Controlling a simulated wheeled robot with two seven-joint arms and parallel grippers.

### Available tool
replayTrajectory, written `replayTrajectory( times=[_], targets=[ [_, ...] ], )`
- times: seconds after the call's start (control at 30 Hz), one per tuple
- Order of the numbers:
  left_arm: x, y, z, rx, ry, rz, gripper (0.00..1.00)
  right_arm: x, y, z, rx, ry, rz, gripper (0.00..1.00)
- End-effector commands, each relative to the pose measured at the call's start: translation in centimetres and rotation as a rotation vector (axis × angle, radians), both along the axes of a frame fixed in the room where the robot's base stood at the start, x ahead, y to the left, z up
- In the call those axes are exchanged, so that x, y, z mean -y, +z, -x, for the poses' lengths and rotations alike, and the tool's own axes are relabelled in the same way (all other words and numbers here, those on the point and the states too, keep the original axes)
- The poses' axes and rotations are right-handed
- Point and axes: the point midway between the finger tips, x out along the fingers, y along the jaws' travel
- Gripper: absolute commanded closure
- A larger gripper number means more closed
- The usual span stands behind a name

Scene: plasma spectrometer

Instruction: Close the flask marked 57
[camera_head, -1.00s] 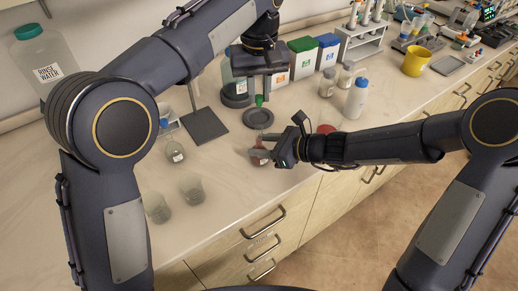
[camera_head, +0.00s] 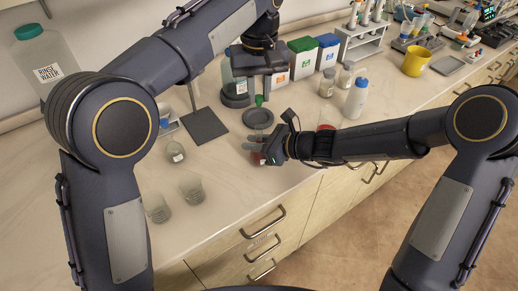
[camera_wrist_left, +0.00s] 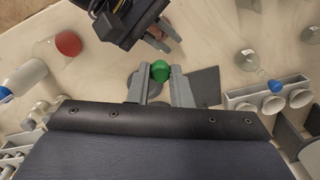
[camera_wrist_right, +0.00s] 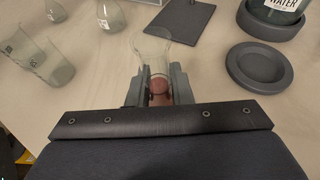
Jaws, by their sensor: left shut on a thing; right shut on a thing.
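My left gripper (camera_head: 259,92) is shut on a green stopper (camera_head: 259,100), held above the bench. The stopper also shows between the fingers in the left wrist view (camera_wrist_left: 160,70). My right gripper (camera_head: 258,154) is near the bench's front edge, below and in front of the left one. It is shut on a clear glass vessel with red contents (camera_wrist_right: 158,62), seen in the right wrist view; its rim points away from the wrist. In the head view only a little red of it shows beside the fingers. I cannot read the mark 57 on any vessel.
A round dark dish (camera_head: 258,118) and a dark square stand plate (camera_head: 205,126) lie behind. Flasks (camera_head: 175,152) and beakers (camera_head: 191,188) stand left. Another red-filled flask (camera_wrist_left: 68,43) stands beyond my right wrist. Bottles (camera_head: 356,98) and coloured boxes (camera_head: 302,58) stand behind.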

Motion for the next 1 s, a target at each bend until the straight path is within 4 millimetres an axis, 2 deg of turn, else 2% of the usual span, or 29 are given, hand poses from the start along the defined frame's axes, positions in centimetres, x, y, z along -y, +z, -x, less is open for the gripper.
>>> replayTrajectory(
  times=[0.33,0.7,1.0],
  targets=[
    [0.0,-0.2,0.0,0.000,0.000,-0.001,1.00,0.1,-0.4,0.1,-0.007,-0.002,0.006,1.00],
    [0.0,-4.9,0.0,0.001,0.000,-0.002,1.00,0.2,-0.6,0.1,-0.010,-0.002,0.008,1.00],
    [0.1,-5.1,0.0,0.003,0.000,-0.002,1.00,0.2,-0.7,0.2,-0.012,-0.003,0.011,1.00]
  ],
)
